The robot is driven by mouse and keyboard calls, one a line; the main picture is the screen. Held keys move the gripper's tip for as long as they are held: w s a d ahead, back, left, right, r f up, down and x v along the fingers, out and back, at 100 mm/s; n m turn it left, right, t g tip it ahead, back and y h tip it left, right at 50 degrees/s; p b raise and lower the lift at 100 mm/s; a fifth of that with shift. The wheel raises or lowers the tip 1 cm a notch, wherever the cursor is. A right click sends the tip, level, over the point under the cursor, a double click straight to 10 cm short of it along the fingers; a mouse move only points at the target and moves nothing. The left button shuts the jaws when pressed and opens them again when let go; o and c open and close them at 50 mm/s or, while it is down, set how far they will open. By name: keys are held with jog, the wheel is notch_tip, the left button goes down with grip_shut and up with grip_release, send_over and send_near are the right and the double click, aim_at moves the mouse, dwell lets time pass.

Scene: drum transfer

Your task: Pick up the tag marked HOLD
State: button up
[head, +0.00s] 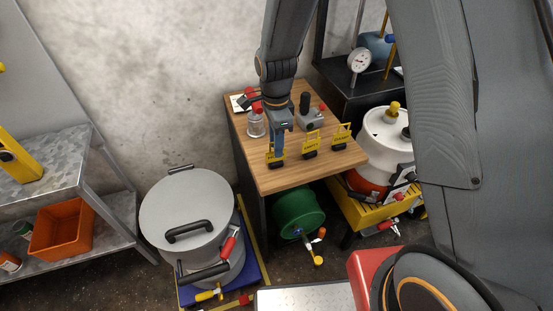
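Three yellow tags on small dark bases stand in a row along the front of the wooden table. The left tag (270,160) is partly hidden by my gripper (277,150). The middle tag (311,138) and the right tag (343,130) stand clear to its right. The lettering is too small to read surely, so I cannot tell which says HOLD. My gripper points down with its blue fingers at the left tag, overlapping it in the picture. I cannot tell whether the fingers touch it or how far apart they are.
The wooden table (290,180) also holds a clear bottle with a red cap (256,124) and a grey device with a black handle (308,115). A lidded grey drum (187,212) stands front left. A green reel (298,212) sits below; a white drum (386,138) stands right.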

jog(key=shift+f+p, duration=0.35)
jog(key=shift+f, duration=1.3)
jog(key=shift+c, duration=0.3)
grip_shut()
jog(key=shift+r, duration=0.15)
